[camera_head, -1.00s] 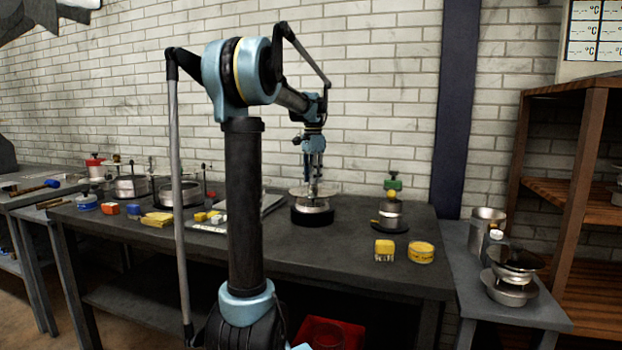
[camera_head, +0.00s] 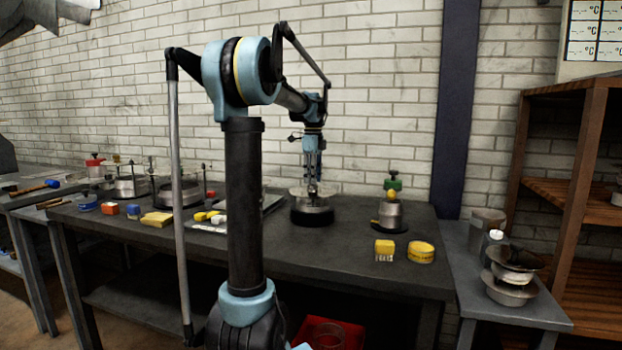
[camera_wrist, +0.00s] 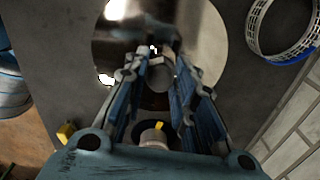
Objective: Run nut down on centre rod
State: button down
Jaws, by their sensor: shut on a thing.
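A round metal assembly with a wide shiny plate on top (camera_head: 298,193) and a dark base stands on the workbench; the plate also shows in the wrist view (camera_wrist: 215,35). My gripper (camera_head: 313,184) points straight down over the middle of this plate. In the wrist view, my gripper (camera_wrist: 160,68) is closed around a small grey round piece, apparently the nut (camera_wrist: 160,77), at the plate's centre. The fingers hide most of it. The centre rod is hidden, and I cannot tell how far down the nut sits.
A pot with a green-topped fitting (camera_head: 391,208) stands right of the assembly. A yellow block (camera_head: 384,250) and a yellow tin (camera_head: 421,252) lie in front of it. Several pots and small blocks crowd the bench's left side. A brick wall is behind.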

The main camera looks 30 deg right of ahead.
jog(key=shift+w+m, duration=0.15)
jog(key=shift+m, duration=0.85)
jog(key=c, duration=1.2)
grip_release()
jog(key=shift+c, duration=0.2)
